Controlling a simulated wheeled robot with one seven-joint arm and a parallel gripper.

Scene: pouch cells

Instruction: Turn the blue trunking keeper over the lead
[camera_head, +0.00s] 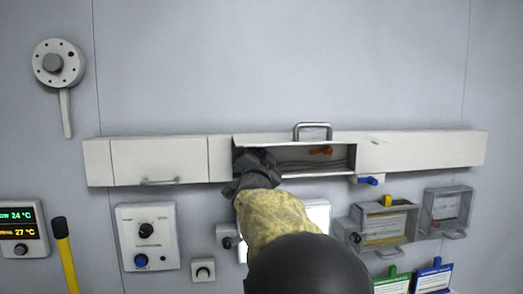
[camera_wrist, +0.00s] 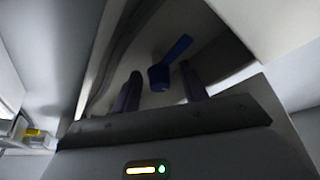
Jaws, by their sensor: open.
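The white trunking (camera_head: 430,150) runs along the wall, and its middle section stands open with the lid raised. Inside, grey leads (camera_head: 318,167) run along the bottom, and an orange keeper (camera_head: 320,151) sits at the back. My gripper (camera_head: 255,158) reaches into the left end of the opening. In the wrist view my gripper (camera_wrist: 160,88) is open, with a finger on each side of the blue keeper (camera_wrist: 159,77). The keeper's arm slants up to the right; contact with the fingers cannot be told. My gripper hides this keeper in the head view.
The raised lid with its grey handle (camera_head: 313,130) is above the opening. A blue lever (camera_head: 369,180) sits just under the trunking at the right. Clear boxes (camera_head: 385,223), a control panel (camera_head: 147,237) and a yellow bar (camera_head: 66,255) are lower down.

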